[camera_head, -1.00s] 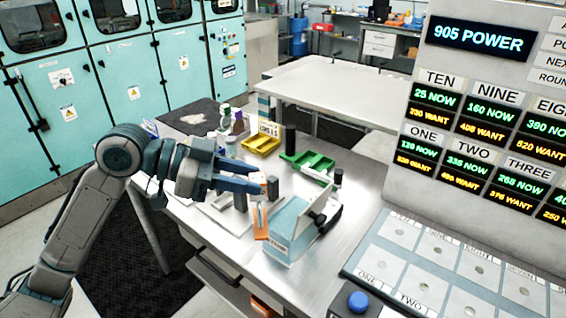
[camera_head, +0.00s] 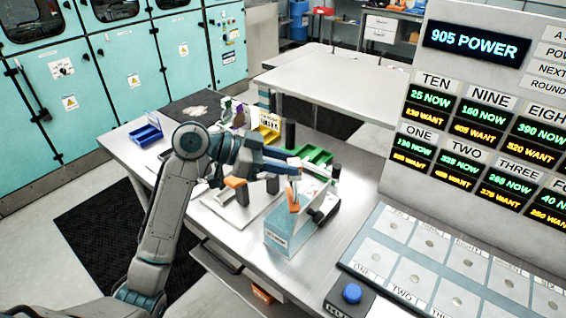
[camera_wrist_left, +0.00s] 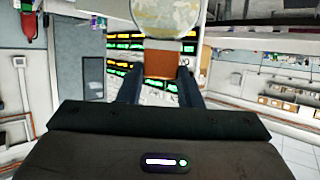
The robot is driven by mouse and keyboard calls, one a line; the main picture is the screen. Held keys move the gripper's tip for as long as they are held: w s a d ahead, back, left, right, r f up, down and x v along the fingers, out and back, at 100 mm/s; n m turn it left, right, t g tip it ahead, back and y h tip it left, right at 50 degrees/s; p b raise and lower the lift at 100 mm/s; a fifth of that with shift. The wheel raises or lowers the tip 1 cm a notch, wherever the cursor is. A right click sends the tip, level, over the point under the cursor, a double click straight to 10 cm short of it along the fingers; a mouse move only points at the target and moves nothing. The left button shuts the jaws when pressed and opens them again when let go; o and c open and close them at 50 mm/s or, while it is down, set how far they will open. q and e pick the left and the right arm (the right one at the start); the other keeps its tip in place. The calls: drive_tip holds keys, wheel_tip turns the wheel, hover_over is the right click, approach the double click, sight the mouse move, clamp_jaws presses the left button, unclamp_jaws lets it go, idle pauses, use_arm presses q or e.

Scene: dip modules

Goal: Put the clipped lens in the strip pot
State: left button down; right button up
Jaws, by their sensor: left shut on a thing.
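My left gripper (camera_head: 296,168) is shut on the clipped lens. In the left wrist view the round, pale, mottled lens (camera_wrist_left: 165,16) stands beyond its orange-brown clip (camera_wrist_left: 164,64), and the clip is between my fingers. In the head view an orange piece (camera_head: 293,197) hangs below the fingertips, at the upper side of a light-blue box (camera_head: 288,243) with a white label. The label is too small to read, so I cannot tell surely that this box is the strip pot. I cannot tell whether the orange piece touches it. My right gripper is out of view.
A pale tray (camera_head: 226,212) lies left of the box. Yellow (camera_head: 266,134), green (camera_head: 318,156) and blue (camera_head: 146,135) trays stand farther back. Dark posts stand near the gripper. The display panel (camera_head: 478,110) and a blue button (camera_head: 352,293) are at right.

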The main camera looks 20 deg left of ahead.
sight(293, 183)
use_arm(q)
drive_tip(key=shift+s+f, duration=0.1)
drive_tip(key=shift+f, duration=0.7)
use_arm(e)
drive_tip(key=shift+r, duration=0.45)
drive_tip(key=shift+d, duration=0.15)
use_arm(q)
drive_tip(key=shift+f+b, duration=0.35)
drive_tip(key=shift+f, duration=0.3)
drive_tip(key=c, duration=1)
unclamp_jaws()
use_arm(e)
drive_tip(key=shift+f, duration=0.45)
use_arm(q)
drive_tip(key=shift+r, duration=0.1)
